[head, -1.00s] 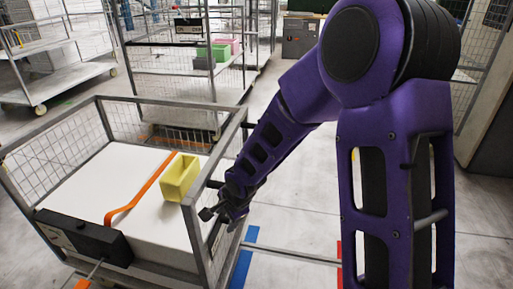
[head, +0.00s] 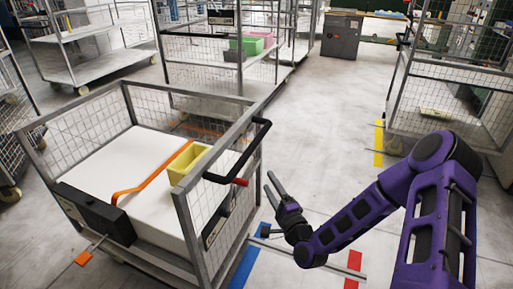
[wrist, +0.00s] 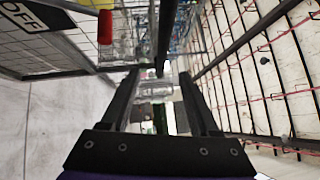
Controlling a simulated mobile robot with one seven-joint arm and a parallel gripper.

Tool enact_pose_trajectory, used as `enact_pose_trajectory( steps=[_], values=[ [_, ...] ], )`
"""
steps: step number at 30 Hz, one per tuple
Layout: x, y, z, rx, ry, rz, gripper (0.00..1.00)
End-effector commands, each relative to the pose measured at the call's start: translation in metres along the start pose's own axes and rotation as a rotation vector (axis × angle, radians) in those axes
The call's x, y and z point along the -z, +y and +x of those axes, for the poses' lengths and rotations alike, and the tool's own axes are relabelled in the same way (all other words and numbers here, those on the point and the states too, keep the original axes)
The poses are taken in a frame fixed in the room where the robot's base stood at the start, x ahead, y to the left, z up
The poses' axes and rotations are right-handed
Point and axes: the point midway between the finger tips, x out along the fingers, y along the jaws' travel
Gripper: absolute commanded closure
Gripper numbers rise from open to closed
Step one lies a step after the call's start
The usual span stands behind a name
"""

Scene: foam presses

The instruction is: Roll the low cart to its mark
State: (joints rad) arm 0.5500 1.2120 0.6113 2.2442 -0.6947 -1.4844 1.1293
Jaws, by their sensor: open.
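The low cart (head: 190,209) stands at the left in the head view, a grey frame with mesh sides. It carries a white block with an orange strap, a yellow bin (head: 188,164) and a black box. In the wrist view, the open fingers (wrist: 158,76) show with the red end (wrist: 104,27) at upper left. Floor strips are blue (head: 243,269), red (head: 353,266) and yellow (head: 378,143); which is the mark, I cannot tell.
A tall mesh cart (head: 452,98) stands at the right, a shelf cart (head: 90,72) at the back left, and another mesh cart (head: 205,78) behind the low cart. A grey cabinet (head: 341,36) stands at the back. The floor in the middle is clear.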

Motion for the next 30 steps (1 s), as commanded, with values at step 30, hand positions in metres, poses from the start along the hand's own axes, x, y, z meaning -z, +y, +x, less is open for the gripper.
enact_pose_trajectory(
  steps=[30],
  values=[
    [0.006,-0.007,0.162,0.026,0.017,-0.001,0.38]
  ],
)
